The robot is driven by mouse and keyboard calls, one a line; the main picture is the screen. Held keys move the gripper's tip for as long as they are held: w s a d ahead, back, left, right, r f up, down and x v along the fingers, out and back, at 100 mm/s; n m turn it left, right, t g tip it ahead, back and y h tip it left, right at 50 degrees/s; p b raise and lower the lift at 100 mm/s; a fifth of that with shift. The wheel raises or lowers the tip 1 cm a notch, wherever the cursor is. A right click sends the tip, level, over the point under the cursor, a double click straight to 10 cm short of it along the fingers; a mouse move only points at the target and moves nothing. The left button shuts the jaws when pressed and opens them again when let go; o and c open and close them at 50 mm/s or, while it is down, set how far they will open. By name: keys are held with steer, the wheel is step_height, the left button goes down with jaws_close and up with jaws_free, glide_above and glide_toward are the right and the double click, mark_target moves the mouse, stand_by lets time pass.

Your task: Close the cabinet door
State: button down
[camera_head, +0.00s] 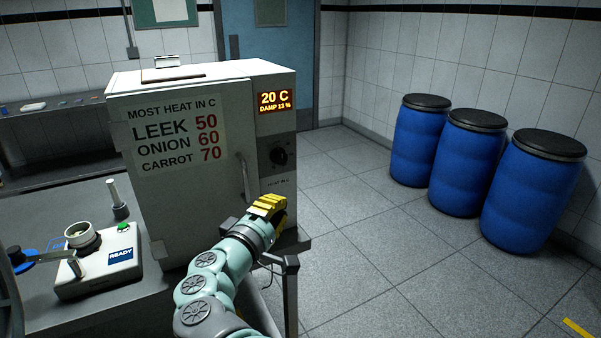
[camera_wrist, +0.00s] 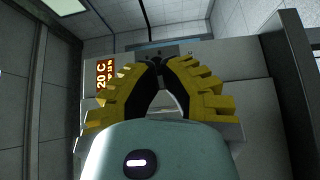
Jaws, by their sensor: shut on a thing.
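The grey-white cabinet (camera_head: 205,82) stands on the left bench. Its door (camera_head: 185,205) carries a sign of heat limits, and I see no clear gap at its edge. The curved door handle (camera_head: 243,178) is at the door's right edge. My yellow-fingered gripper (camera_head: 276,203) is low in front of the cabinet's right side, just right of the handle's lower end. In the wrist view the fingertips of my gripper (camera_wrist: 158,66) meet. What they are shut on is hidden. The lit display (camera_wrist: 102,75) shows left of the fingers there.
A dark dial (camera_head: 279,155) sits below the display on the side panel. A device marked READY (camera_head: 95,270) is on the bench (camera_head: 40,220) at left. Several blue barrels (camera_head: 468,165) stand along the right wall. The tiled floor (camera_head: 370,260) between is clear.

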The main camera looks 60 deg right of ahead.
steer(key=shift+s+a, duration=0.3)
steer(key=shift+s, duration=0.35)
steer(key=shift+s+a, duration=0.3)
steer(key=shift+s, duration=0.3)
steer(key=shift+w, duration=0.1)
